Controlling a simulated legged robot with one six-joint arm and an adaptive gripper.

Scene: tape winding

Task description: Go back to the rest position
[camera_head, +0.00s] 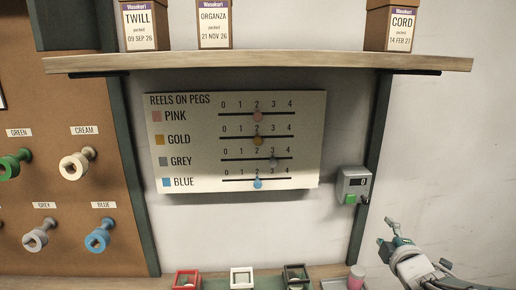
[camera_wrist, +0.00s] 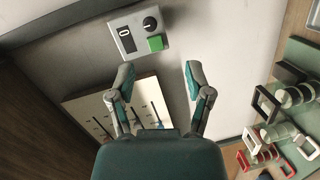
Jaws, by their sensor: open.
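My gripper (camera_head: 387,246) is at the lower right of the head view, in front of the pale wall. In the wrist view its two fingers (camera_wrist: 158,76) are spread apart with nothing between them. A grey control box (camera_head: 354,185) with a small display and a green button is on a dark upright, up and left of my gripper. In the wrist view the control box (camera_wrist: 139,34) also shows a dark knob, and lies beyond the fingertips, apart from them.
A board (camera_head: 238,140) shows sliders for pink, gold, grey and blue. Reels hang on a brown pegboard (camera_head: 60,235) at left. A shelf (camera_head: 260,61) holds boxes. Red (camera_head: 187,280), white (camera_head: 242,278) and black (camera_head: 296,277) square holders stand on the bench below, beside a pink reel (camera_head: 355,279).

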